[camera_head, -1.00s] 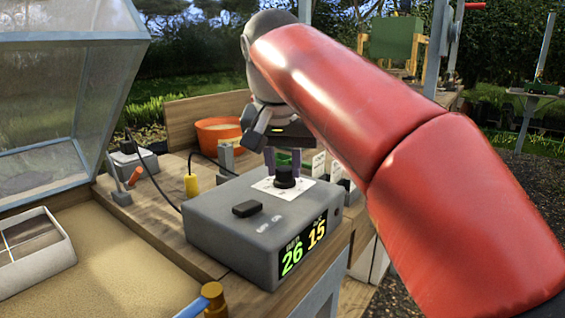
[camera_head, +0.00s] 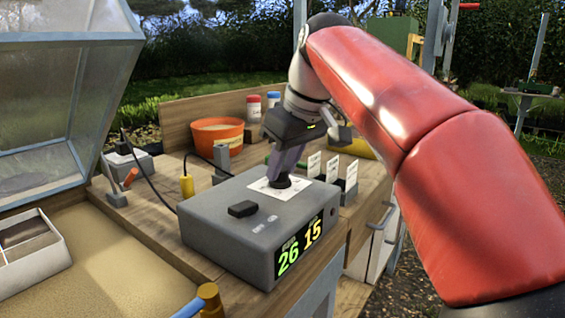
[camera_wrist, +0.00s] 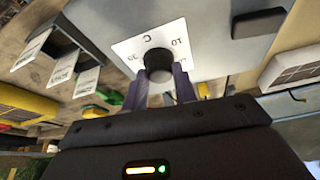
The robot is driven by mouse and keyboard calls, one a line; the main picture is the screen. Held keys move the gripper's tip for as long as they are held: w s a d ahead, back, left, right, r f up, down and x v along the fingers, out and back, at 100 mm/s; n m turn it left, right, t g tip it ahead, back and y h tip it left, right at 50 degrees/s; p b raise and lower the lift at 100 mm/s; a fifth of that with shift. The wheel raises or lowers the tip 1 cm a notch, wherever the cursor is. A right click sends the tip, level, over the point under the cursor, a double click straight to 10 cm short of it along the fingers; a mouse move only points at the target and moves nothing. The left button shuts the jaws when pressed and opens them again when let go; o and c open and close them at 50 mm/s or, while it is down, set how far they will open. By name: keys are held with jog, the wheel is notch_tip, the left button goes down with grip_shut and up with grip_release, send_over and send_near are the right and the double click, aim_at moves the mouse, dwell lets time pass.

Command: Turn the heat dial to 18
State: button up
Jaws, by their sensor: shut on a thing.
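The heat dial is a black round knob (camera_head: 280,181) on a white scale card (camera_head: 262,190) on top of a grey control box (camera_head: 228,222). The box's front display (camera_head: 302,244) reads a green 26 and a yellow 15. My gripper (camera_head: 283,176) reaches down from behind and is shut on the knob. In the wrist view the knob (camera_wrist: 158,64) sits between the two finger ends, and the card (camera_wrist: 150,50) shows a C, a 10 and what looks like 30. The knob's pointer mark cannot be made out.
A black rocker switch (camera_head: 243,209) is on the box's near top. White labels (camera_head: 332,169) stand at the right, an orange pot (camera_head: 217,135) and a yellow cylinder (camera_head: 187,186) behind. A glass-lidded sand bed (camera_head: 110,262) is at the left.

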jog(key=shift+w+d+n+g+y, duration=0.15)
jog(key=shift+n+g, duration=0.25)
jog(key=shift+n, duration=0.75)
jog(key=shift+a+n+g+y, duration=0.1)
jog(key=shift+n+g+y, duration=0.25)
jog(key=shift+n, duration=0.8)
jog(key=o, duration=1)
jog(key=shift+v, duration=3.85)
jog(key=shift+d, duration=0.1)
